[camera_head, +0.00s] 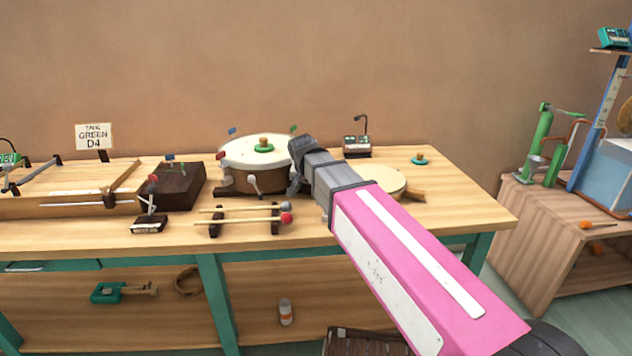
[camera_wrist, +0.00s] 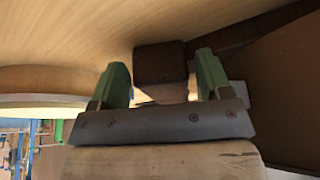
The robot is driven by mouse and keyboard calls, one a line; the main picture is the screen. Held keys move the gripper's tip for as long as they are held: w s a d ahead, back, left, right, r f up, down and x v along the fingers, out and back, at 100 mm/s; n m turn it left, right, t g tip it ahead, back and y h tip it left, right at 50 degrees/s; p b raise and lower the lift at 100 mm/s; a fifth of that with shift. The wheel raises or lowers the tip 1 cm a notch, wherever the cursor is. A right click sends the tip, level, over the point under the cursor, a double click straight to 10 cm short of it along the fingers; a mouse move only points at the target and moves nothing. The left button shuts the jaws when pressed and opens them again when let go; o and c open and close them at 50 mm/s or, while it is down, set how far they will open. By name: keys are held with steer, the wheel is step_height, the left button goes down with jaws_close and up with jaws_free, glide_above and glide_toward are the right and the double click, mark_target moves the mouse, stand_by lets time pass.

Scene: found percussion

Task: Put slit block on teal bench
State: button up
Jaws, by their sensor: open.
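The teal bench (camera_head: 500,212) has a pale wooden top and teal legs, and several instruments stand on it. My gripper (camera_head: 294,186) reaches over the bench beside the white-topped drum, pointing away from me. In the wrist view my gripper (camera_wrist: 163,80) is open, its green fingers on either side of a small dark brown block (camera_wrist: 160,62). This may be the slit block; I cannot tell whether the fingers touch it. In the head view my gripper hides that spot. A larger dark brown box (camera_head: 180,188) stands on the bench left of the drum.
The drum (camera_head: 240,180) is close left of my gripper, and a round pale disc (camera_head: 390,182) is close right. Mallets on a rack (camera_head: 245,220) lie in front. A small device (camera_head: 357,145) stands behind. The bench's right end is mostly clear.

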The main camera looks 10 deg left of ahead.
steer(key=shift+w+d, duration=0.1)
steer(key=shift+w, duration=0.55)
steer(key=w, duration=0.2)
steer(key=w+f, duration=0.1)
steer(key=w, duration=0.1)
steer(key=shift+d, duration=0.3)
steer(key=shift+f, duration=0.1)
steer(key=c, duration=0.9)
